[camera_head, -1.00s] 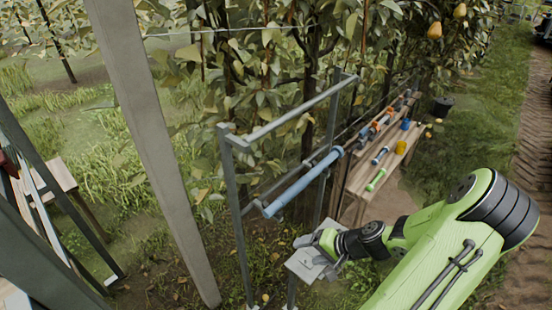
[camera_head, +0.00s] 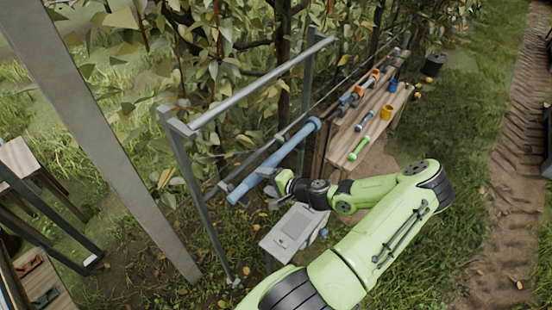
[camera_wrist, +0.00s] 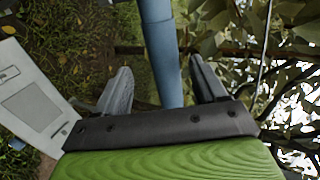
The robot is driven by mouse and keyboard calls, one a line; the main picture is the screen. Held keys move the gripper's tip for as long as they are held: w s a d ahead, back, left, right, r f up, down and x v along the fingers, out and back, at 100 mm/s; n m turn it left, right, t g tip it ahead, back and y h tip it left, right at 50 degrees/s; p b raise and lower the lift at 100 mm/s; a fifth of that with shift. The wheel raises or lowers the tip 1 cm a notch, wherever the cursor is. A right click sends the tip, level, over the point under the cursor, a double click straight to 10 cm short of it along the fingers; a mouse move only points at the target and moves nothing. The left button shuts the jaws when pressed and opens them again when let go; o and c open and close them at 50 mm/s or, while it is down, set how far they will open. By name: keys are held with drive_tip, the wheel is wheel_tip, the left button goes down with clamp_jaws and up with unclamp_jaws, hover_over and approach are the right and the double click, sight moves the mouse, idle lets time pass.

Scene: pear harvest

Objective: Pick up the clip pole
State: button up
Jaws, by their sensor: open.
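The clip pole, a blue pole (camera_head: 291,147) with a lighter blue collar at its upper end, lies slanted along the grey metal rack (camera_head: 262,82). My gripper (camera_head: 268,184) is at the lower half of the pole, on its right side in the head view. In the wrist view, the blue pole (camera_wrist: 158,30) runs down between the two grey fingers of my gripper (camera_wrist: 160,74). The fingers are open, with a gap on each side of the pole. The pole's part nearest the palm is hidden behind the black gripper body.
A light grey panel (camera_head: 294,232) stands just below my gripper and also shows in the wrist view (camera_wrist: 30,98). A wooden bench (camera_head: 372,132) with several tools is to the right. A grey post (camera_head: 100,130) slants at the left. Foliage hangs behind the rack.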

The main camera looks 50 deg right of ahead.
sight(258, 179)
drive_tip(key=x, duration=0.5)
drive_tip(key=shift+w+a, duration=0.25)
drive_tip(key=shift+w, duration=0.2)
drive_tip(key=shift+r, duration=0.1)
drive_tip(key=c, duration=1.2)
